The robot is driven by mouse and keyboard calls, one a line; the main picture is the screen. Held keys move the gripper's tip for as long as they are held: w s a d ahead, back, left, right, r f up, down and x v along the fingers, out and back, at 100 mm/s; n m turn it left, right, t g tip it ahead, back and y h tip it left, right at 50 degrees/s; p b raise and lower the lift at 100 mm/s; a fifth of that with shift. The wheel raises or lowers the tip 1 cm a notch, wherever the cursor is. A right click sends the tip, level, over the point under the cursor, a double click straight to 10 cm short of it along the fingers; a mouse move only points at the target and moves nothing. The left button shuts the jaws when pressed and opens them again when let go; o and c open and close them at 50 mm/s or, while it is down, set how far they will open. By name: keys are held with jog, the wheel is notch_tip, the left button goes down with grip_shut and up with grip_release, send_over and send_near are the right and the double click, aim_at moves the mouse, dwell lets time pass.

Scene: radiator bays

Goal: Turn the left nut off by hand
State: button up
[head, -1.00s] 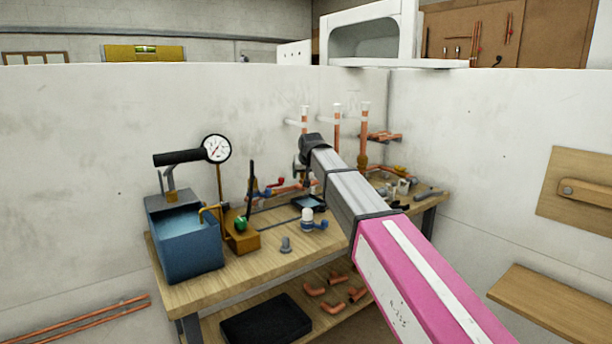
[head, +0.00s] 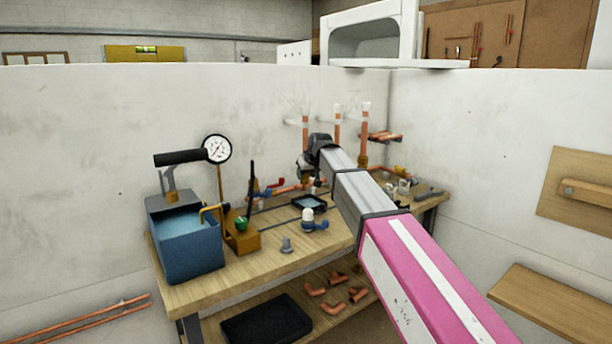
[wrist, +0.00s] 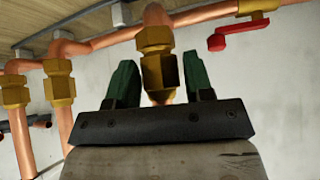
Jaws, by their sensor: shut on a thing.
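The left nut (wrist: 158,72) is a brass hex fitting on a copper pipe, at the middle of the wrist view. My gripper (wrist: 160,84) has its two green fingers on either side of this nut and is shut on it. In the head view my dark wrist (head: 320,142) is at the leftmost of three upright copper pipes, and the nut itself is hidden or too small to make out. Two more brass nuts show to the left in the wrist view, a nearer one (wrist: 59,80) and a farther one (wrist: 14,91), both apart from my fingers.
A red valve handle (wrist: 228,42) is at the upper right of the wrist view. The wooden bench (head: 200,290) carries a blue tank (head: 184,245) with a gauge (head: 217,149), a blue-and-white fitting (head: 308,220) and small parts. A pale wall stands close behind.

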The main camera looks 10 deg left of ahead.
jog(key=shift+w+a+f, duration=0.1)
jog(key=shift+w+a, duration=0.1)
jog(key=shift+w, duration=0.4)
jog(key=shift+w+a+f, duration=0.1)
jog(key=shift+w+a, duration=0.1)
jog(key=shift+w, duration=0.35)
jog(key=shift+w+d+n+g+y, duration=0.4)
jog(key=shift+n+g+y, duration=0.2)
jog(key=shift+n, duration=0.5)
jog(key=shift+c, duration=0.6)
jog(key=o, duration=0.9)
jog(key=shift+f, duration=0.1)
jog(key=shift+s+d+r, duration=0.1)
jog(key=shift+s+r, duration=0.1)
jog(key=shift+r, duration=0.2)
jog(key=v, duration=0.9)
jog(key=shift+s+d, duration=0.1)
jog(key=shift+s, duration=0.3)
